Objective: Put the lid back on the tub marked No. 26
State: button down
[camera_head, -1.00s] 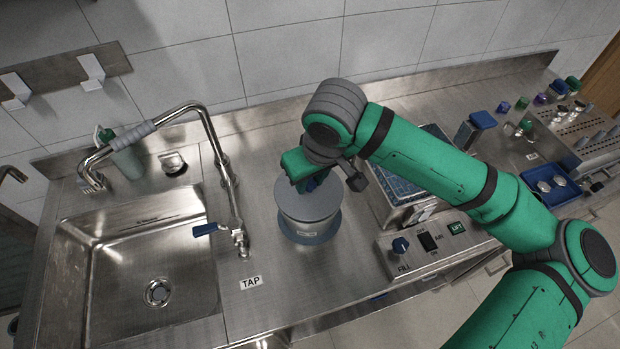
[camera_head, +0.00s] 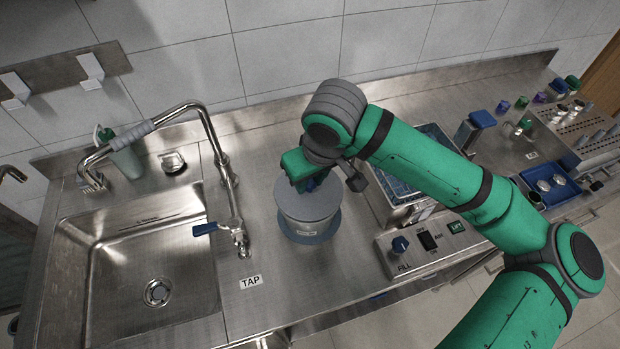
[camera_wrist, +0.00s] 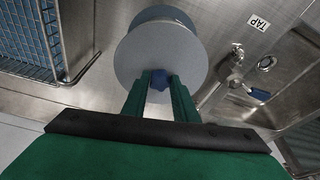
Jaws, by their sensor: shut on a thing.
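The tub (camera_head: 308,228) stands on the steel counter between the sink and the wire basket. It is grey with a wide blue-grey foot and a small label on its front, too small to read. The grey round lid (camera_head: 308,200) is over the top of the tub; in the wrist view the lid (camera_wrist: 160,55) covers most of it and looks slightly offset from the lower disc. My gripper (camera_wrist: 159,82) is shut on the lid's blue knob (camera_wrist: 159,78). In the head view my wrist hides the knob's far side. I cannot tell whether the lid rests fully on the rim.
A sink (camera_head: 150,255) with a tap (camera_head: 215,150) and blue lever (camera_head: 205,229) lies left. A wire basket (camera_head: 412,185) and control panel (camera_head: 428,243) stand close right. A blue tray (camera_head: 548,187) and several small jars are farther right. Counter in front of the tub is clear.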

jog(key=shift+f, duration=0.75)
dwell(1.8)
jog(key=c, duration=0.8)
grip_release()
jog(key=shift+c, duration=0.2)
jog(key=shift+r, duration=0.15)
jog(key=shift+r, duration=3.4)
